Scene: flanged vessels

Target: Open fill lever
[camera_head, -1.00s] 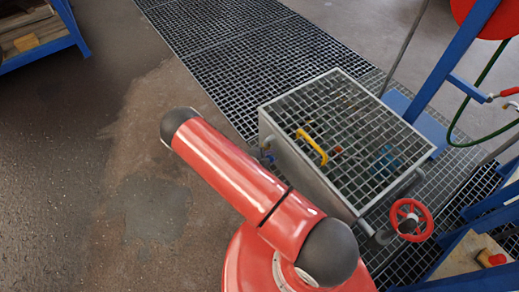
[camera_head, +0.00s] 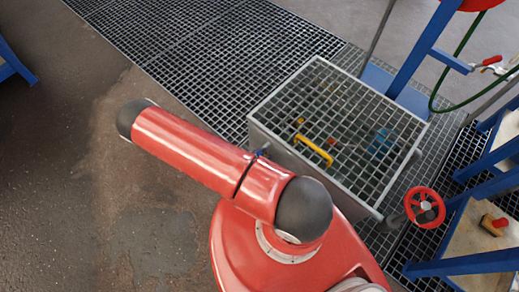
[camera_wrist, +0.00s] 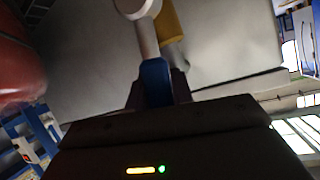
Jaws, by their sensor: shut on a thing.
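The fill lever has a blue handle (camera_wrist: 154,80), seen close up in the wrist view. It sits at the end of a pale, round-headed stem (camera_wrist: 146,38). My gripper (camera_wrist: 158,88) is shut on the blue handle, its dark fingers on either side. A yellow part (camera_wrist: 170,24) stands just behind the stem. In the head view a small blue piece (camera_head: 262,151) shows at the left side of the grey vessel box (camera_head: 283,148), just past my red arm. My gripper is hidden in the head view.
A grating covers the box, with a yellow handle (camera_head: 314,150) showing there. A red handwheel (camera_head: 424,207) stands at its right front. Blue frames (camera_head: 480,225) crowd the right. The bare floor (camera_head: 60,160) at the left is open.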

